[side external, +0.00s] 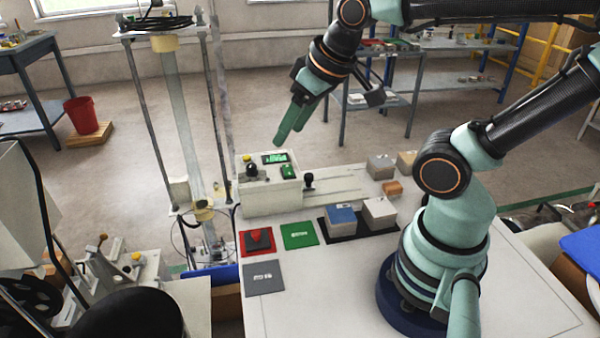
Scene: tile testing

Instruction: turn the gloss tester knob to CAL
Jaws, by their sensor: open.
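The gloss tester (270,198) is a pale box at the back left of the white table. Its top carries a round black knob (252,170), a yellow button (247,158), a small green-lit display (274,158) and a green switch (288,172). The knob's setting and any CAL mark are too small to read. My gripper (289,136) has green fingers, open and empty, pointing down and left. It hangs in the air above the tester's right part, apart from the knob, which is down and left of it in the picture.
A black-topped lever (309,182) stands right of the tester beside a pale rail. A blue-topped block (341,218) and a grey block (380,212) sit on a black mat. Red (257,242), green (299,235) and grey (264,278) squares lie in front. The table's front middle is clear.

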